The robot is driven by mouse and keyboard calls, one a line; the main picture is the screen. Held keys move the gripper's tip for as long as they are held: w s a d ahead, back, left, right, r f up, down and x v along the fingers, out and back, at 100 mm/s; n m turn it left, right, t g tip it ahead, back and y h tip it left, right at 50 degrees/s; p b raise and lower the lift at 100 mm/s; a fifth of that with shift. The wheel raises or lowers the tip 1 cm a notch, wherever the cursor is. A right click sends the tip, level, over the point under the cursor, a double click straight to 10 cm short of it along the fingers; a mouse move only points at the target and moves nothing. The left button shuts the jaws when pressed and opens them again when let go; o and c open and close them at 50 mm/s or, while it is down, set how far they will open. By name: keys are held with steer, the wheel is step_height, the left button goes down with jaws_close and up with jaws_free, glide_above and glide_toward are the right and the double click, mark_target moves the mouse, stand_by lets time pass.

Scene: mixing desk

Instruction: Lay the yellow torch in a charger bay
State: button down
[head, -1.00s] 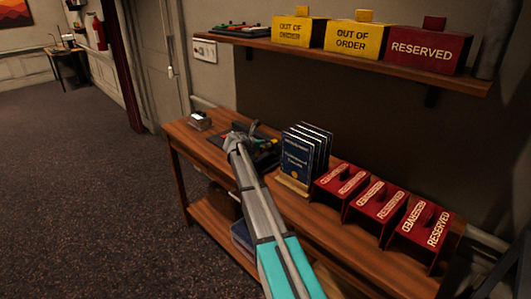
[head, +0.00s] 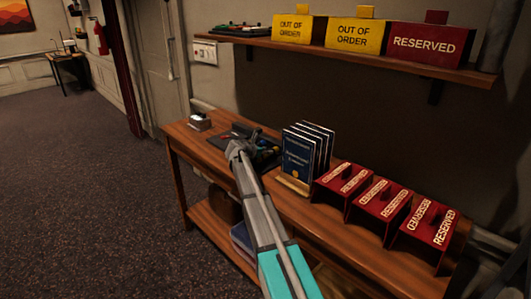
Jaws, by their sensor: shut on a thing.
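My gripper (head: 238,150) is at the far part of the wooden desk, low over a dark tray-like unit (head: 218,142), probably the charger. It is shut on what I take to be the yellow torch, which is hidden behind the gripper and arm. Small dark items with coloured spots (head: 268,142) lie just right of the gripper; they are too small to tell apart. The charger bays cannot be made out from here, nor whether the held thing touches one.
Blue booklets (head: 297,153) stand in a wooden holder right of the gripper. Red RESERVED signs (head: 384,205) line the desk's right part. A small device (head: 200,121) sits at the left end. A wall shelf (head: 380,60) holds yellow and red signs above.

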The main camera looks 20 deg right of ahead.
steer(key=shift+c, duration=1.1)
jaws_free()
steer(key=shift+s+a+r+p, duration=0.15)
steer(key=shift+a+r+p, duration=0.1)
steer(key=shift+a+p, duration=0.05)
steer(key=p+v, duration=0.4)
steer(key=v, duration=0.7)
